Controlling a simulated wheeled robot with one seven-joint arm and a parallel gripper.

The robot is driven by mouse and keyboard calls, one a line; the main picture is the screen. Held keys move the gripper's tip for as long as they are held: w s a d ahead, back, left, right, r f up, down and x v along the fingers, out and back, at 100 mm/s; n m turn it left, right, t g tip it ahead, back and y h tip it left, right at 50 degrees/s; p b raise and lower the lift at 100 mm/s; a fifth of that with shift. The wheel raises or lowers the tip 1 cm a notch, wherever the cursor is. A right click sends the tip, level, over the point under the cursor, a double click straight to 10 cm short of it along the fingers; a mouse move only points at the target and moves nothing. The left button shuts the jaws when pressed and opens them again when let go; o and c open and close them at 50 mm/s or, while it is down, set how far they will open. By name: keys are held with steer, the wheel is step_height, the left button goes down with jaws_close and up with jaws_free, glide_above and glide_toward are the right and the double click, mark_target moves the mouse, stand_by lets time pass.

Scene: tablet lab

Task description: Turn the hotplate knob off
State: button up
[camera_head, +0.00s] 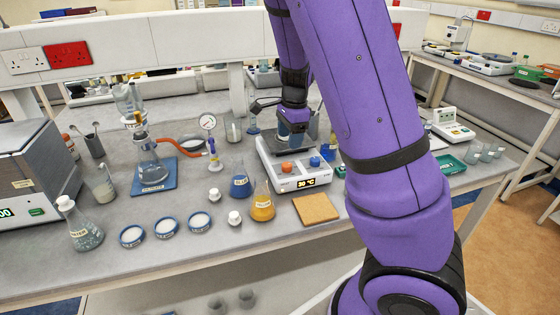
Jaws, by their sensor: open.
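The hotplate (270,162) stands on the grey bench, right of centre, with a dark top plate and a lit display (311,183) that seems to read 30 °C. Its front has an orange-red knob (286,168) on the left and a blue knob (315,161) on the right. Their pointer marks are too small to read. A glass vessel (292,137) with bluish liquid stands on the plate.
A blue flask (240,182) and an orange flask (262,205) stand close to the hotplate's left. A cork tile (316,209) lies in front.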

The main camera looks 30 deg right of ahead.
mark_target(287, 164)
steer(key=shift+m+h, duration=0.5)
steer(key=shift+m, duration=0.2)
steer(key=w+f, duration=0.1)
steer(key=f, duration=0.3)
steer(key=w+d+f, duration=0.1)
steer(key=f, duration=0.3)
steer(key=w+f, duration=0.1)
steer(key=f, duration=0.3)
steer(key=shift+d, duration=0.15)
steer(key=c, duration=0.9)
steer(key=shift+c, duration=0.2)
